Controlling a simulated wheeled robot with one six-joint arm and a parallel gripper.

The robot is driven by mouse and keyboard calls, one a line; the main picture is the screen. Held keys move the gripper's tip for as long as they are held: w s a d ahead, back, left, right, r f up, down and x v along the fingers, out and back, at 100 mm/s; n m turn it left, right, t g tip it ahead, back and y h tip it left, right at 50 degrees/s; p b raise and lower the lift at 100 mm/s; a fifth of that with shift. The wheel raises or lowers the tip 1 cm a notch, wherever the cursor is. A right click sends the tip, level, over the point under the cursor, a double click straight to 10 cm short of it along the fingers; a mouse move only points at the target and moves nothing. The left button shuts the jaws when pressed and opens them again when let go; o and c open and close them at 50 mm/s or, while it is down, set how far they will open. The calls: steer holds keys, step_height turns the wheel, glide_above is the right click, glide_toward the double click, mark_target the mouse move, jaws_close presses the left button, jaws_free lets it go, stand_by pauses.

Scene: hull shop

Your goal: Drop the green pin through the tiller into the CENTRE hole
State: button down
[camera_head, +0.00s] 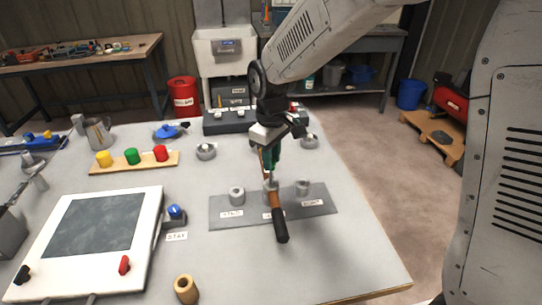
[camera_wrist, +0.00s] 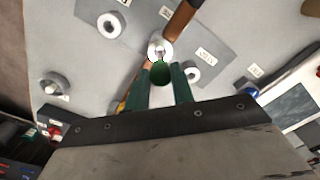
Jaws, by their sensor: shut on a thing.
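My gripper (camera_head: 271,150) is shut on the green pin (camera_wrist: 160,73), which hangs with its metal shaft (camera_head: 270,179) downward over the centre of the grey plate (camera_head: 228,214). In the wrist view the pin's tip lines up with the light ring (camera_wrist: 160,46) at the centre. I cannot tell whether the tip is inside it. The wooden tiller (camera_head: 275,203) with its black grip runs across the centre position, grip toward the front. Part of it is hidden behind the gripper. Grey collars stand on the left (camera_head: 237,195) and right (camera_head: 302,187) of the plate.
A white-framed board (camera_head: 151,243) lies at left, beside a blue-knobbed part (camera_head: 174,213). A wooden strip (camera_head: 118,168) bears yellow, green and red pegs. The table's right front is clear.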

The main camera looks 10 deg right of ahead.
mark_target(271, 183)
steer(key=shift+f, duration=2.65)
stand_by(0.8)
steer(key=c, duration=0.7)
jaws_free()
steer(key=shift+r, duration=0.1)
steer(key=shift+r, duration=3.95)
